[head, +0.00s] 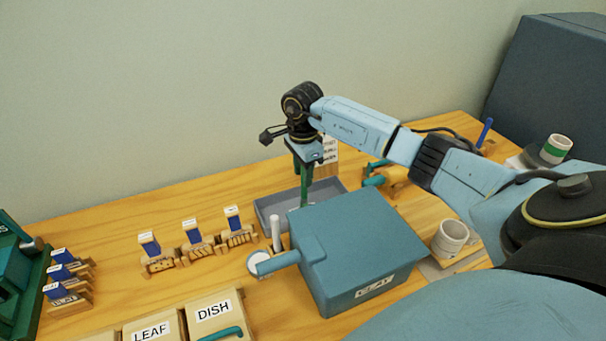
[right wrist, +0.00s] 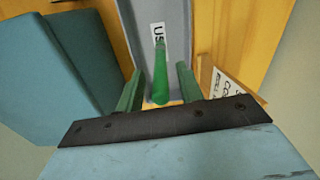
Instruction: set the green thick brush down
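My right gripper (head: 304,184) points down over a grey tray (head: 264,212) behind the blue clay box. In the right wrist view its two green fingers (right wrist: 160,84) stand apart. The green brush's handle (right wrist: 160,72) shows between them, with a visible gap on each side. The handle's near end faces the wrist camera and its far end reaches toward the tray (right wrist: 183,28), which bears a partly visible label beginning "US". The brush's head is hidden, and I cannot tell whether it touches the tray floor. My left gripper is not in view.
The blue clay box (head: 355,240) stands close in front of the tray. A white round item (head: 258,262) is at its left. A white cup (head: 450,238) is at the right. The wall is close behind the table.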

